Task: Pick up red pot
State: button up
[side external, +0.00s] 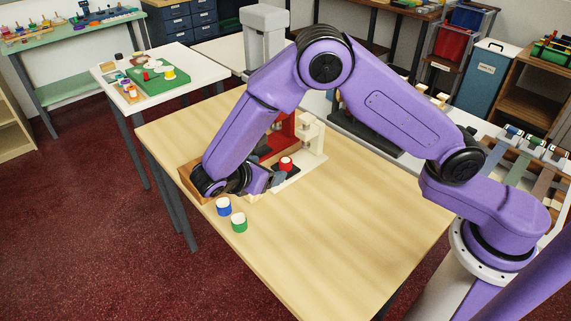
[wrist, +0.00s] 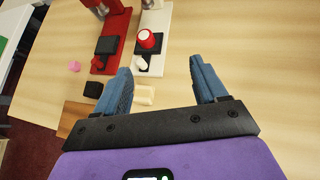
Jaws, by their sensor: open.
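The red pot (side external: 286,164) is a small red cylinder standing on a dark pad at the foot of a white stand. In the wrist view the red pot (wrist: 147,40) shows a pale face and lies beyond my fingertips, slightly left of the middle of the gap. My gripper (side external: 277,180) is low over the table, close to the pot on its near side. In the wrist view my gripper (wrist: 160,64) has its two blue fingers spread wide, with nothing held between them. Part of my gripper is hidden behind my arm in the side view.
A red stand (wrist: 113,40) is left of the white stand (wrist: 157,20). A blue pot (side external: 223,207) and green pot (side external: 239,224) stand nearer. The table's right part (side external: 350,225) is clear.

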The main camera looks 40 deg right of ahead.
notch_tip(320, 180, down, 4)
jog(key=w+a+n+t+h, duration=0.1)
jog(key=w+n+h, duration=0.1)
jog(key=w, duration=0.1)
send_near(285, 161)
jog(key=x, duration=0.3)
jog(key=shift+w+d+r, duration=0.1)
jog(key=shift+d, duration=0.25)
jog(key=shift+f+x, duration=0.1)
jog(key=shift+x, duration=1.2)
jog(key=shift+f+x, duration=0.15)
jog(key=shift+x, duration=1.2)
jog(key=shift+a, duration=0.15)
jog(key=c, duration=1.1)
